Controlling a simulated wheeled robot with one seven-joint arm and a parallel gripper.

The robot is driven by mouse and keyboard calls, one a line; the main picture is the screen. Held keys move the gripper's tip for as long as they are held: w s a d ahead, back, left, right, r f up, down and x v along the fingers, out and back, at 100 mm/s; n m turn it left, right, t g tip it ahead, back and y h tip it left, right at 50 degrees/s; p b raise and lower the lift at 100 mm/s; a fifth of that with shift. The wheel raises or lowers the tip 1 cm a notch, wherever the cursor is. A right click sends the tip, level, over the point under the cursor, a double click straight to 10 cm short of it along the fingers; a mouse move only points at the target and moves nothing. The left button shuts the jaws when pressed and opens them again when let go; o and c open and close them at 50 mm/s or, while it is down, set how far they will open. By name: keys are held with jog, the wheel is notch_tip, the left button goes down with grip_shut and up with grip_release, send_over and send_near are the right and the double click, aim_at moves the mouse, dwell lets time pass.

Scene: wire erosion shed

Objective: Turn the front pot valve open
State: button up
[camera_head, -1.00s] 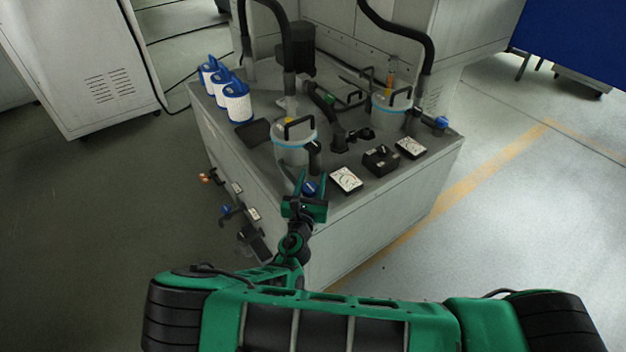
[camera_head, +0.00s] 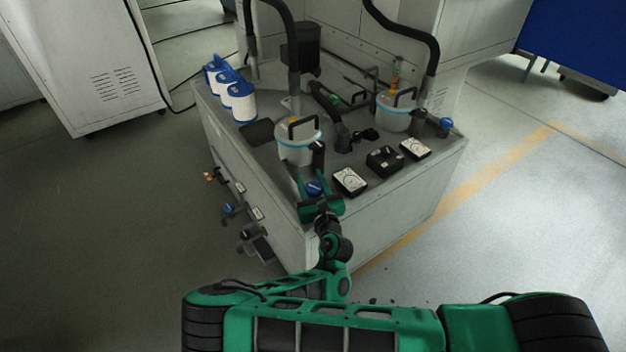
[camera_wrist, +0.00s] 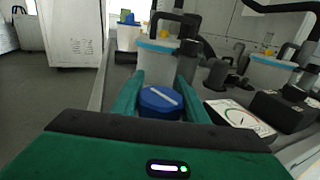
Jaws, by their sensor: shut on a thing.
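The front pot (camera_head: 299,150) is a pale canister with a blue band and a black top handle, at the near corner of the bench. Its valve has a round blue knob (camera_head: 313,187) on the near side. In the wrist view the knob (camera_wrist: 160,103) shows a white line running diagonally across its top. My gripper (camera_head: 314,184) is shut on the knob, with one green finger on each side; in the wrist view the fingertips (camera_wrist: 163,92) flank it. The valve body below the knob is hidden by my gripper.
A second pot (camera_head: 395,112) with its own blue knob (camera_head: 445,125) stands at the bench's right. Gauges (camera_head: 350,181) and a black switch box (camera_head: 384,161) sit close right of my gripper. White-and-blue filters (camera_head: 240,103) stand at back left. Small valves (camera_head: 229,208) project from the left side panel.

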jog(key=shift+s+a+n+g+y, duration=0.15)
jog(key=shift+n+g+y, duration=0.1)
jog(key=shift+n+y, duration=0.4)
jog(key=shift+w+a+n+g+y, duration=0.15)
jog(key=shift+n+g+y, duration=0.15)
jog(key=shift+y, duration=0.55)
jog(key=shift+s+a+n+y, duration=0.1)
jog(key=shift+n+y, duration=0.15)
jog(key=shift+y, duration=0.05)
jog(key=o, duration=1.1)
jog(key=shift+c, duration=0.2)
